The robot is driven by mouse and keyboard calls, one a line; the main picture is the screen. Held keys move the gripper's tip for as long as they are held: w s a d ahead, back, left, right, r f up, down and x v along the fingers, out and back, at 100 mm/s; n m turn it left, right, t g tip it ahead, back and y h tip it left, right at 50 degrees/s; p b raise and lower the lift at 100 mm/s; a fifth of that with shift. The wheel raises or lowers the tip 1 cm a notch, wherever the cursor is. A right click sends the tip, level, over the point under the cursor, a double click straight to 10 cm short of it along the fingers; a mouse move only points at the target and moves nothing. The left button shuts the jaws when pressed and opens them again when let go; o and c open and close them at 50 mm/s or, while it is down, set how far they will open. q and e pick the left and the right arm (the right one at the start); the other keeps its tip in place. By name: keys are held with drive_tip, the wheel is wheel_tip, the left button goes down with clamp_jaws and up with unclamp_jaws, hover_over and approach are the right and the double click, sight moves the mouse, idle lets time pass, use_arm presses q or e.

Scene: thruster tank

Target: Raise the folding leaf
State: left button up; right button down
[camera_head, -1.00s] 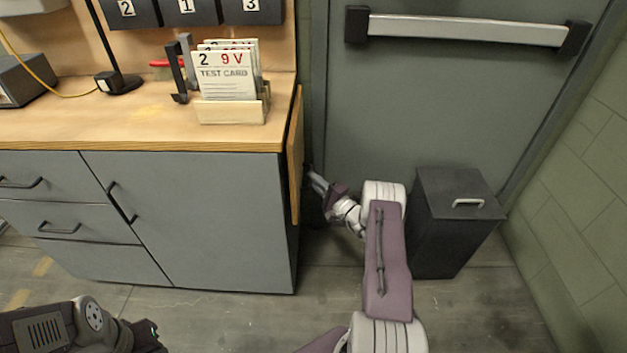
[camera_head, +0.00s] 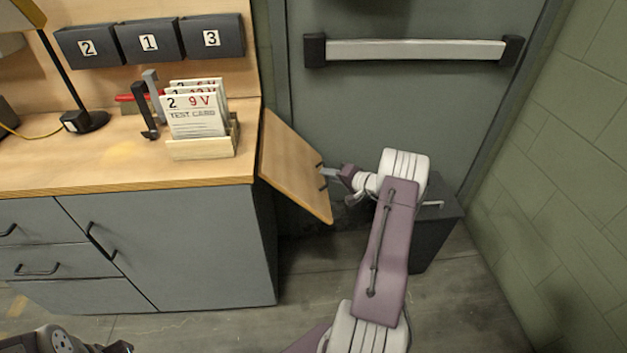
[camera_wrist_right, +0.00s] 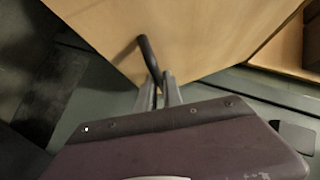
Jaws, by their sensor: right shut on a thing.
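The folding leaf (camera_head: 290,165) is a light wooden panel at the right end of the workbench (camera_head: 125,185). It slopes down and outward from the bench top, partly lifted. My right gripper (camera_head: 326,173) is at the leaf's outer side, shut on its dark handle. In the right wrist view, the leaf (camera_wrist_right: 205,35) fills the top, and the dark bar handle (camera_wrist_right: 147,55) runs down between the fingers of the right gripper (camera_wrist_right: 160,92). The leaf's underside and any support are hidden.
A dark grey bin (camera_head: 437,225) stands behind my right arm, near the door with a push bar (camera_head: 415,50). A green block wall (camera_head: 560,190) bounds the right. Test cards in a wooden holder (camera_head: 203,147) stand on the bench near the leaf.

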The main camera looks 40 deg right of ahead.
drive_tip(key=d+r+n+g+h+p, duration=0.1)
drive_tip(key=r+h+p, duration=0.1)
drive_tip(key=r, duration=0.5)
drive_tip(key=s+d+r+n+g+h+p, duration=0.1)
drive_tip(key=r+n+g+p, duration=0.1)
drive_tip(key=r+p, duration=0.2)
drive_tip(key=s+d+r+n+g+h+p, duration=0.1)
drive_tip(key=r+g+h+p, duration=0.1)
drive_tip(key=r, duration=0.8)
drive_tip(key=shift+s+d+r+h+p, duration=0.15)
drive_tip(key=shift+d+r+h+p, duration=0.15)
drive_tip(key=shift+d+r+p, duration=0.1)
drive_tip(key=c, duration=1.5)
unclamp_jaws()
drive_tip(key=shift+a, duration=0.1)
drive_tip(key=shift+n, duration=0.3)
drive_tip(key=shift+r, duration=0.1)
drive_tip(key=v, duration=0.9)
